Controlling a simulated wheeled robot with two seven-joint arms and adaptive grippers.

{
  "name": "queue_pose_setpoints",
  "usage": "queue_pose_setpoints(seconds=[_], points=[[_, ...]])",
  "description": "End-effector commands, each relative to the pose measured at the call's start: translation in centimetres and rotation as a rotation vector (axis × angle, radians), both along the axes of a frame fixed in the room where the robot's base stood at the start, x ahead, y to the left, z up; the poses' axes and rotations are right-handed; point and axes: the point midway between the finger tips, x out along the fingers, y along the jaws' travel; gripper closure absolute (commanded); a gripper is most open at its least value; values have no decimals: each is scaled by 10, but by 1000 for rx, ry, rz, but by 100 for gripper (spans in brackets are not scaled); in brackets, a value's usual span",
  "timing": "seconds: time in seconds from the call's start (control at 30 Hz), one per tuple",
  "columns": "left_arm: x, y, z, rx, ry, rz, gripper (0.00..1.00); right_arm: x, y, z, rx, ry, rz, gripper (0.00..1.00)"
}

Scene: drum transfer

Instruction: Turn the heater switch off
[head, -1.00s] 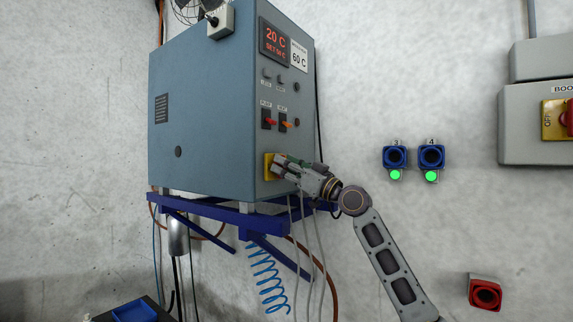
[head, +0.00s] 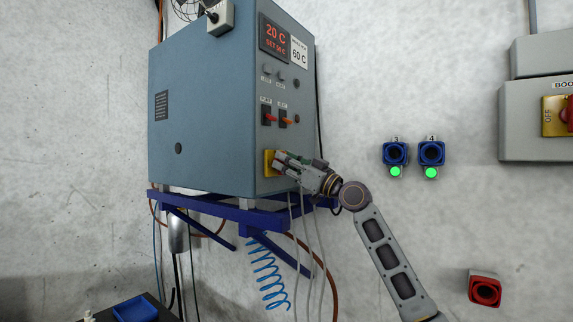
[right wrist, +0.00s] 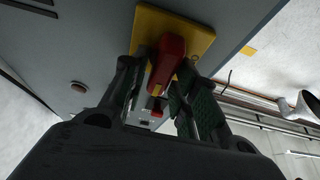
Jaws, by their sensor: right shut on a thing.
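The heater is a blue-grey cabinet (head: 205,115) on a blue wall bracket (head: 225,210). Its front panel has a red display reading 20 C (head: 274,38). Low on that panel is a yellow switch plate (head: 267,162), which also shows in the right wrist view (right wrist: 200,36). A red switch handle (right wrist: 167,62) stands on the plate. My right gripper (head: 280,162) is at the plate, its fingers on both sides of the red handle in the right wrist view (right wrist: 160,95), shut on it. The handle is mostly hidden in the head view. My left gripper is not in view.
Small red and orange switches (head: 270,117) sit above the plate. Grey cables (head: 308,250) and a blue coiled hose (head: 268,272) hang below the heater. Two blue sockets with green lights (head: 431,153), a grey box (head: 520,120) and a red socket (head: 485,291) are on the wall at right.

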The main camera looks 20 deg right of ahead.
Motion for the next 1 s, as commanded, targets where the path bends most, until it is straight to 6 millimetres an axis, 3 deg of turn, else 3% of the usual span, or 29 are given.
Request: queue_pose_setpoints(seconds=[0.6,1.0], points=[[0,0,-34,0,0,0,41,-1,0,-1,-186,-151,-1,95],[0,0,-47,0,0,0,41,-2,1,-1,-349,-276,0,95]])
